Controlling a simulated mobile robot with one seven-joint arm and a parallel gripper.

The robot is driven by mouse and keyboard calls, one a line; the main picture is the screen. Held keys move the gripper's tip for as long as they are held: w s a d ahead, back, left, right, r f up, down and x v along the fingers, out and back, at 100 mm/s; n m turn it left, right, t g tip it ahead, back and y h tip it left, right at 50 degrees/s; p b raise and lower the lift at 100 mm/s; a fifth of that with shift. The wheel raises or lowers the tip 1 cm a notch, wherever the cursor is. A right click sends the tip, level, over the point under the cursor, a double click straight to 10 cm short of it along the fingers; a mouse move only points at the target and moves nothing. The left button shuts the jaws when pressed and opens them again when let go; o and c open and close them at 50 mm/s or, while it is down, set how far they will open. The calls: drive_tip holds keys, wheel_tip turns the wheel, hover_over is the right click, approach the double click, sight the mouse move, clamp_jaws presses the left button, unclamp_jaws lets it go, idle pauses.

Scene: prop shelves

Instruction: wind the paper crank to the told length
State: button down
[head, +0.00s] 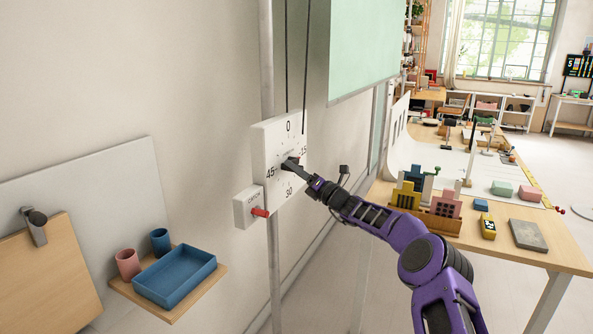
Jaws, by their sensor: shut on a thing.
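A white square dial plate (267,146) marked 0, 15, 30 and 45 is mounted upright near a grey post. A dark knob (288,164) sits at its middle. My gripper (300,169) reaches in from the right and is shut on the dark knob; the fingers hide part of it. Which mark the knob points at is hard to tell, though its dark end lies on the 45 side. A pale green paper sheet (365,45) hangs behind, above the dial. A small white box (243,208) with a red lever (260,212) is below left of the dial.
A small wall shelf (206,288) at lower left holds a blue tray (170,280) and two cups. A wooden table (460,237) with toy buildings and blocks stands at right, close to my arm. Two dark cords hang above the dial.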

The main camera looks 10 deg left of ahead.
drive_tip(key=shift+r, duration=0.2)
drive_tip(key=c, duration=0.6)
unclamp_jaws()
drive_tip(key=shift+f, duration=0.1)
drive_tip(key=shift+s+d+f, duration=0.2)
drive_tip(key=shift+s+d, duration=0.05)
drive_tip(key=shift+d, duration=0.25)
drive_tip(key=v, duration=1.6)
drive_tip(key=shift+s+b, duration=0.15)
drive_tip(key=shift+b, duration=0.25)
drive_tip(key=shift+a+f, duration=0.1)
